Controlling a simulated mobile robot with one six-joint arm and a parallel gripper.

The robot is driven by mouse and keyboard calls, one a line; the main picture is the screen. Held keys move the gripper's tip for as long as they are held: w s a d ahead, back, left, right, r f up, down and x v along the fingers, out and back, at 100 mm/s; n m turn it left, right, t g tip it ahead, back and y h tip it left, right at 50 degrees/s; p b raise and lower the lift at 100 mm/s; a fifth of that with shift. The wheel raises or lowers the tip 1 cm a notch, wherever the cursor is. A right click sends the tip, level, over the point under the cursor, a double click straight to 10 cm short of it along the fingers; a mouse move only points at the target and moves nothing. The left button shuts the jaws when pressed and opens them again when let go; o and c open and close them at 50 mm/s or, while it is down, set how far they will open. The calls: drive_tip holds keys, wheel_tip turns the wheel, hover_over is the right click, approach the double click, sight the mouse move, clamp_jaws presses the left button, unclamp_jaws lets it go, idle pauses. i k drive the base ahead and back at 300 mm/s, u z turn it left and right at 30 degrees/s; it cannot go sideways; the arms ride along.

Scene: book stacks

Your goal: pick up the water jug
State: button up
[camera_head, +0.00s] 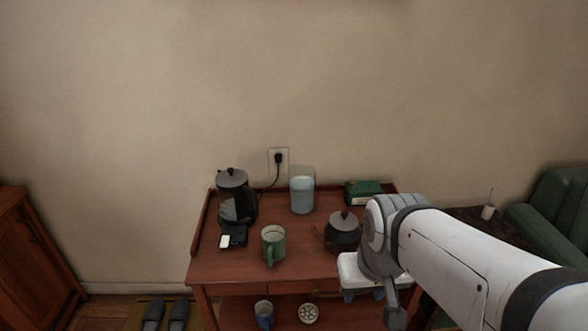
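The water jug (302,194) is a clear upright container with pale blue water in it. It stands at the back of the wooden table, near the wall, in the head view. My gripper (361,294) is over the table's front right part, to the right of and nearer than the jug, and apart from it. My own wrist and arm cover part of it, and its fingers are too small to tell open from shut. Nothing is seen held in it.
A coffee maker (236,200) stands left of the jug, with a green mug (273,244) in front. A dark teapot (343,232) sits between the jug and my gripper. A green box (362,193) is at the back right. The table (225,266) has raised edges.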

sight(304, 194)
drive_tip(key=u, duration=0.05)
drive_tip(key=i, duration=1)
drive_tip(key=z, duration=0.05)
